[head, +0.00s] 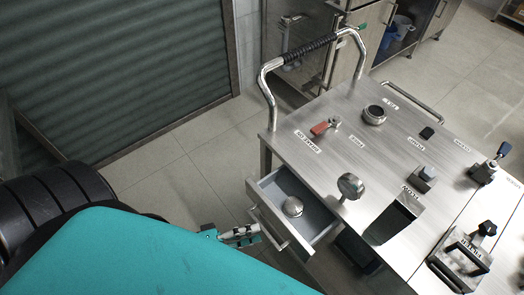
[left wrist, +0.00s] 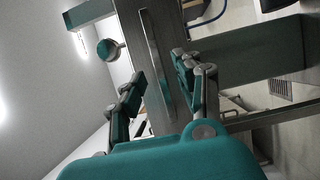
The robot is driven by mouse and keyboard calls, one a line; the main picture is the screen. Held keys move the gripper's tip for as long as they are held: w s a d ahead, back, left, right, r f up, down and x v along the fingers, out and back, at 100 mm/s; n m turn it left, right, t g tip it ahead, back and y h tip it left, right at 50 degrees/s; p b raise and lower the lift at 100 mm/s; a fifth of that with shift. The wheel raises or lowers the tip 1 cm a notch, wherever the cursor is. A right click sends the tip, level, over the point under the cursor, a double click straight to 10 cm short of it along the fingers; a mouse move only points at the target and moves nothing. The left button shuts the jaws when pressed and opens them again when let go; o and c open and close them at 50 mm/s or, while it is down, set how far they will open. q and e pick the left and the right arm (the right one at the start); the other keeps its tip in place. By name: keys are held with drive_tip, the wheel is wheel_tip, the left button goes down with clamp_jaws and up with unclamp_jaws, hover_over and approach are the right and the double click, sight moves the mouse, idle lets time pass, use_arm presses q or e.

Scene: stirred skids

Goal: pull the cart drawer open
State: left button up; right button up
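The cart drawer (head: 313,222) is a grey tray that stands partly out of the cart's near-left side. A rounded metal piece (head: 293,206) lies inside it and also shows in the left wrist view (left wrist: 108,49). The drawer's bar handle (head: 272,232) is on its front. My left gripper (head: 246,235) is at that handle. In the left wrist view, the handle (left wrist: 152,50) runs between the two fingers of my left gripper (left wrist: 159,68). The fingers stand apart, with gaps visible beside the bar. My right gripper is not in view.
The steel cart top (head: 340,125) carries labelled fittings, including a red-handled lever (head: 324,127), a round knob (head: 350,186) and a dark ring (head: 374,114). A push handle (head: 310,48) rises at the far left end. Bare tiled floor (head: 190,160) lies left of the drawer, before a shutter (head: 110,70).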

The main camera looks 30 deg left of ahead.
use_arm(q)
drive_tip(key=v, duration=0.8)
drive_tip(key=shift+a, duration=0.2)
drive_tip(key=shift+s, duration=0.1)
